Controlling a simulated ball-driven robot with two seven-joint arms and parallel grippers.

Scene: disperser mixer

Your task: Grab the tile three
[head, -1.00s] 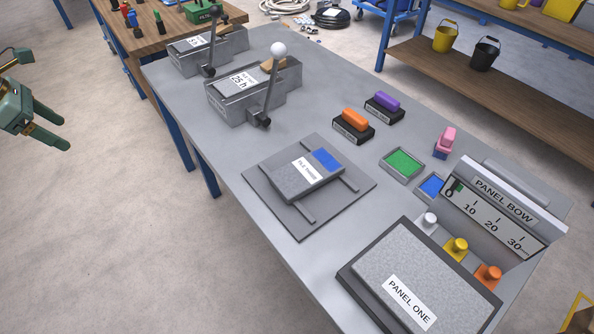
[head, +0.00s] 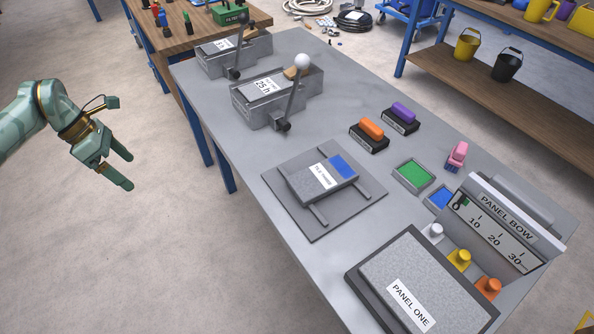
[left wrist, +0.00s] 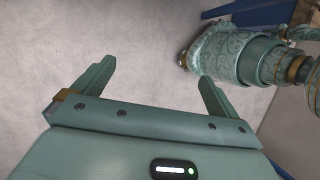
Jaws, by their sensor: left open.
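The tile three (head: 310,184) is a grey speckled slab with a white label and a blue patch at its right end. It lies on two rails over a dark grey base plate (head: 305,229) on the grey table. My left gripper (head: 130,172) is open and empty, over the floor to the left of the table, well apart from the tile. In the left wrist view its two fingers (left wrist: 155,85) are spread with only floor between them. My right gripper is not in view.
Two grey lever boxes (head: 262,103) stand behind the tile. Orange (head: 373,129) and purple (head: 404,111) handled stamps and a green pad (head: 413,176) lie to its right. Panel one (head: 418,284) lies in front. A blue table leg (head: 227,172) stands between gripper and tile.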

